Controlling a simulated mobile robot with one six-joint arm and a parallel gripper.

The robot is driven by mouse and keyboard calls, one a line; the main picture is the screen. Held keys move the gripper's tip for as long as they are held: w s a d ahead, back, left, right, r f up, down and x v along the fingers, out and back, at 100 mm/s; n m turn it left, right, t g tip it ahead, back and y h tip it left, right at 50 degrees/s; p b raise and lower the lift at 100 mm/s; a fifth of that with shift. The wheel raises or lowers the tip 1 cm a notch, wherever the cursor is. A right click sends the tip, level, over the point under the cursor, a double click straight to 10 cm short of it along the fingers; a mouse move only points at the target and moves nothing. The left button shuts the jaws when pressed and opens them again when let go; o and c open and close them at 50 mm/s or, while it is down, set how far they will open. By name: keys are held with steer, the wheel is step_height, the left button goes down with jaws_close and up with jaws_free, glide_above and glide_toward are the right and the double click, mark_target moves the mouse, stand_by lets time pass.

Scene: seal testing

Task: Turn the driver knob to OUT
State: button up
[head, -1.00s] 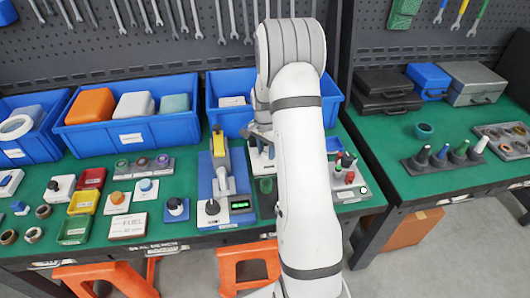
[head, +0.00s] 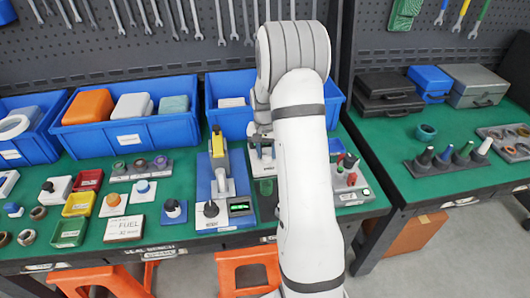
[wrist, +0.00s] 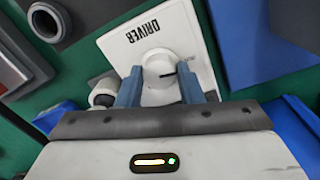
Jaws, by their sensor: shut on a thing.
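The mark points to the right in that view. No OUT label can be read. My gripper (wrist: 161,80) is shut on the knob, with one blue finger on each side. The gripper body hides the near part of the plate. In the head view my arm hides most of this spot.
A dark ring (wrist: 46,22) and a small white round part (wrist: 103,92) lie close to the plate. A blue bin (head: 225,118) stands behind.

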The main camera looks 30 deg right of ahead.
mark_target(265, 154)
steer(key=shift+w+r, duration=0.2)
steer(key=shift+w, duration=0.05)
steer(key=o, duration=1)
steer(key=shift+s+f, duration=0.1)
steer(key=shift+f, duration=0.05)
steer(key=shift+c, duration=0.2)
steer(key=shift+a+r+b, duration=0.15)
steer(key=shift+r+b, duration=0.15)
steer(key=shift+r, duration=3.6)
